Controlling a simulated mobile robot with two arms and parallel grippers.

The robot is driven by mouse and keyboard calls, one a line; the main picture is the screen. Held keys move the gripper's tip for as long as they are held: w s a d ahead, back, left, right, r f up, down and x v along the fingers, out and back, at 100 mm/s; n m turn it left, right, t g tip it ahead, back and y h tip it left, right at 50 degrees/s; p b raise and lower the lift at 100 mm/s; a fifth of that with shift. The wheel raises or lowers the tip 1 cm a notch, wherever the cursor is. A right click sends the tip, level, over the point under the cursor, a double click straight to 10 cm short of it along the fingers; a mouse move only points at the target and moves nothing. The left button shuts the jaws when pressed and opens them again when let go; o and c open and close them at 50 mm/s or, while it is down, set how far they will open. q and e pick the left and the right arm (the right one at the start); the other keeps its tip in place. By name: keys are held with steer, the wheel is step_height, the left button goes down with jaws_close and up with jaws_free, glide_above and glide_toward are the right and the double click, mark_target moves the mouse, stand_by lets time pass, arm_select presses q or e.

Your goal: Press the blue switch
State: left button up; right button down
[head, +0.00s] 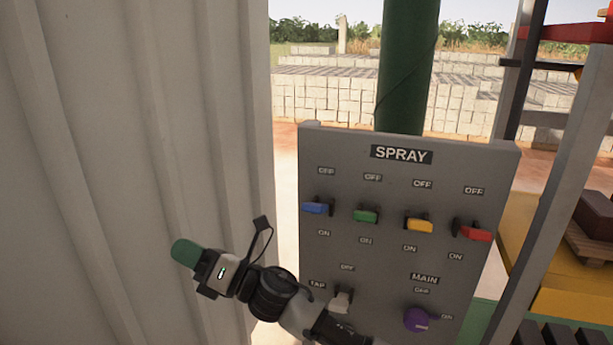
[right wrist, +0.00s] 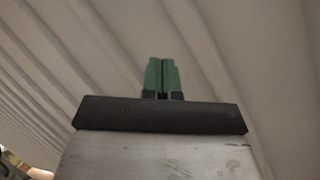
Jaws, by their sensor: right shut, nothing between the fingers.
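The blue switch (head: 315,208) is a small lever at the upper left of the grey SPRAY panel (head: 345,150), between an OFF label above and an ON label below. My right gripper (head: 182,250) is to the left of the panel and lower than the blue switch, in front of the corrugated wall, apart from the switch. Its green fingertips are together and empty; they also show closed in the right wrist view (right wrist: 162,75). My left gripper is in neither view.
Green (head: 365,216), yellow (head: 420,226) and red (head: 473,233) switches sit in the same row. A white tap switch (head: 341,300) and purple main knob (head: 416,320) are below. A pale corrugated wall (head: 120,130) fills the left. A green post (head: 407,70) stands behind the panel.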

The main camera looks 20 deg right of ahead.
steer(key=s+a+r+n+g+h, duration=0.1)
steer(key=s+a+r+n+g, duration=0.15)
steer(key=n+g, duration=0.45)
steer(key=s+a+r+n+g, duration=0.1)
steer(key=r+n+g, duration=0.25)
steer(key=n, duration=0.55)
steer(key=w+d+r+n+h, duration=0.2)
steer(key=w+d+n+h, duration=0.4)
steer(key=d+n+h, duration=0.4)
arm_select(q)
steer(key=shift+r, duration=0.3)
arm_select(e)
steer(key=d+r+h, duration=0.9)
steer(key=d+r, duration=0.5)
steer(key=d, duration=0.3)
steer(key=shift+d+m+t, duration=0.2)
steer(key=shift+m+t, duration=0.1)
steer(key=shift+t, duration=0.05)
steer(key=shift+r, duration=0.1)
